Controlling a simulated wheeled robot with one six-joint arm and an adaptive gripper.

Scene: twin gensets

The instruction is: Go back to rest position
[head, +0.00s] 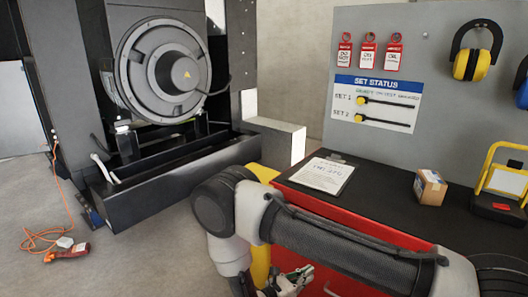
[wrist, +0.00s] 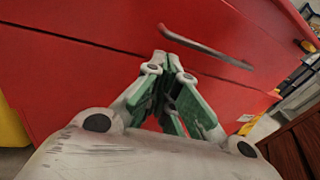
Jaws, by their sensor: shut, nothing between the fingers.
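My gripper (wrist: 172,62) is shut and empty in the wrist view, its green-padded fingers meeting in front of the red cabinet (wrist: 70,80). A dark bar handle (wrist: 205,46) on the cabinet front shows just beyond the fingertips; I cannot tell whether they touch it. In the head view my gripper (head: 298,276) is low at the bottom middle, beside the red cabinet (head: 318,207), partly hidden by my arm. My arm is folded across the front of the cabinet.
The bench top (head: 385,200) holds a clipboard (head: 322,175), a small box (head: 430,187) and a yellow-framed stand (head: 502,180). A genset (head: 165,75) stands at left in a black tray. An orange cable (head: 38,238) and a red device (head: 68,252) lie on the floor.

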